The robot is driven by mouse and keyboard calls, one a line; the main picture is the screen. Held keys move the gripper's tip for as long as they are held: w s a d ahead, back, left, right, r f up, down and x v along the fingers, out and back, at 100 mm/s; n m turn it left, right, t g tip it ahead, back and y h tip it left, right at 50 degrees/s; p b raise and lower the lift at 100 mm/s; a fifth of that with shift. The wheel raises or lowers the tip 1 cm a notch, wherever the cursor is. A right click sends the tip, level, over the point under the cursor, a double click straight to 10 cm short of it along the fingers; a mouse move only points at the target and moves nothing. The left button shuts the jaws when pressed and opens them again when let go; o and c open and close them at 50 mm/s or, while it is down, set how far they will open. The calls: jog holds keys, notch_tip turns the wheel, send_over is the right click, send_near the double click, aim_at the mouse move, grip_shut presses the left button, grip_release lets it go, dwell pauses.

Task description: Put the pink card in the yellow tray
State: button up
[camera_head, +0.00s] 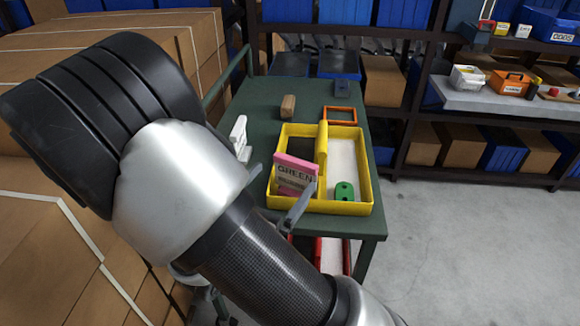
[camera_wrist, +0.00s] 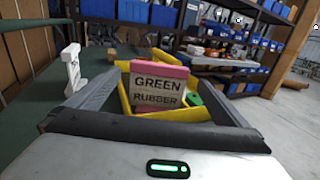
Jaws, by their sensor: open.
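The pink card (camera_head: 296,164) is a pink slab with a pale face lettered "GREEN RUBBER". It stands near upright over the left front part of the yellow tray (camera_head: 340,208); I cannot tell whether its hidden lower edge rests on the tray floor. My gripper (camera_head: 278,190) is open, with its fingers apart on either side of the card. In the wrist view the card (camera_wrist: 158,84) is ahead between the spread fingers, with yellow tray walls (camera_wrist: 187,114) around and behind it. A gap shows beside the left finger.
A green piece (camera_head: 344,191) lies in the tray's right compartment. A white upright part (camera_head: 240,136) stands left of the tray. A wooden block (camera_head: 288,106) and an orange frame (camera_head: 339,115) lie behind on the green table (camera_head: 250,100). Loaded shelves stand behind; floor at right is clear.

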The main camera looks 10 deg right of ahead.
jog(key=s+d+r+m+g+y, duration=0.1)
jog(key=s+d+r+m+g, duration=0.2)
jog(key=s+d+m+g, duration=0.95)
jog(key=s+a+r+m+t+y, duration=0.2)
jog(key=a+r+m+y, duration=0.1)
jog(key=r+m+y, duration=0.2)
jog(key=s+a+r+m+t+y, duration=0.2)
jog(key=s+a+r+m+y, duration=0.1)
jog(key=m, duration=0.7)
notch_tip(320, 180, up, 2)
jog(key=a+y, duration=0.1)
jog(key=y, duration=0.1)
jog(key=shift+s+y, duration=0.25)
jog(key=shift+y, duration=0.05)
jog(key=shift+a+m, duration=0.1)
jog(key=shift+m, duration=0.15)
notch_tip(320, 180, up, 19)
jog(key=p, duration=1.9)
